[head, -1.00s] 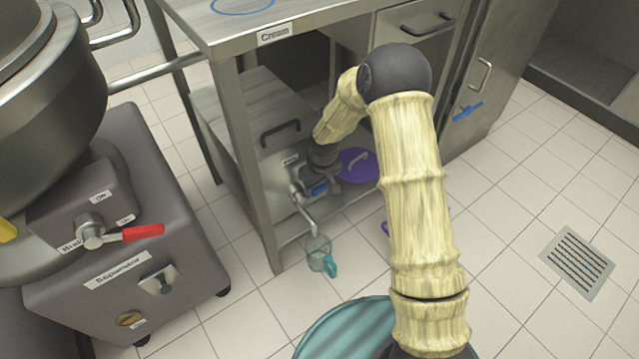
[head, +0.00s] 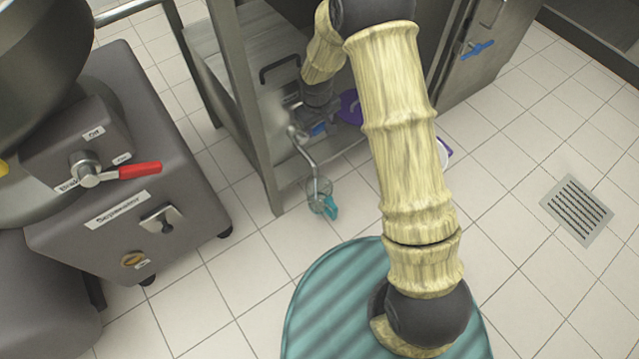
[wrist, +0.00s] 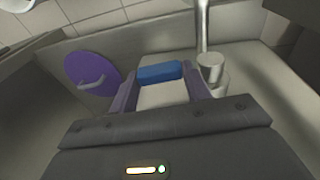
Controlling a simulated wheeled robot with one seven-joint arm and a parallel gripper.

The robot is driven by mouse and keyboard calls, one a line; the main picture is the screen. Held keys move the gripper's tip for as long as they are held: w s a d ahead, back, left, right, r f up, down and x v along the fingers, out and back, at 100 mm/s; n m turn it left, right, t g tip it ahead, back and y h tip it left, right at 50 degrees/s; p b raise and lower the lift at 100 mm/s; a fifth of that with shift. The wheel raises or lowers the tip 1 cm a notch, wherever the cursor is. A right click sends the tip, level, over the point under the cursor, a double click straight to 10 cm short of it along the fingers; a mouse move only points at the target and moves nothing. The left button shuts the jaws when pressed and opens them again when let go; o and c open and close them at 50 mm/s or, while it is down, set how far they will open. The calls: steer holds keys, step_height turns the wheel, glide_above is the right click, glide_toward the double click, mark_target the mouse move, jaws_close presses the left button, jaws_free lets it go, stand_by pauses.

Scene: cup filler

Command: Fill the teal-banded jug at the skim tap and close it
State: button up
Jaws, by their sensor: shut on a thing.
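The clear jug (head: 319,196) with a teal handle (head: 331,207) stands low by the frame, under the spout (head: 308,158) of a metal tap. Its inside is too small to judge for liquid. My gripper (wrist: 160,82) has its purple fingers around the blue tap handle (wrist: 160,71), shut on it. The blue handle also shows small beneath my gripper in the head view (head: 318,129). The tap's metal body (wrist: 210,72) is right of my fingers in the wrist view. I cannot read a skim label here.
A purple disc with a handle (wrist: 92,80) is left of my gripper in the wrist view. A separator machine (head: 135,200) with a red lever stands at left. A purple-edged white thing (head: 445,153) is partly behind my arm. Tiled floor with a drain (head: 570,208) is open at right.

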steer(key=shift+s+a+b, duration=0.1)
steer(key=shift+a+b, duration=0.05)
steer(key=shift+b, duration=0.25)
steer(key=shift+s+a+r+t+h+b, duration=0.15)
steer(key=shift+t+h+b, duration=0.15)
steer(key=shift+h+b, duration=0.25)
steer(key=shift+r, duration=0.1)
steer(key=shift+r+h+b, duration=0.2)
steer(key=shift+h+b, duration=0.05)
steer(key=shift+b, duration=0.2)
steer(key=shift+t+b, duration=0.3)
steer(key=shift+b, duration=0.15)
steer(key=shift+s+a+r+t+h+b, duration=0.2)
steer(key=shift+t+h+b, duration=0.25)
steer(key=shift+b, duration=0.45)
steer(key=shift+s+a+r+t+h+b, duration=0.1)
steer(key=shift+a+r+t+h+b, duration=0.15)
steer(key=shift+h+b, duration=0.55)
steer(key=shift+o, duration=0.2)
steer(key=shift+w+d+r, duration=0.1)
steer(key=shift+d, duration=0.05)
steer(key=shift+w+r, duration=0.1)
steer(key=shift+r, duration=0.05)
stand_by(3.8)
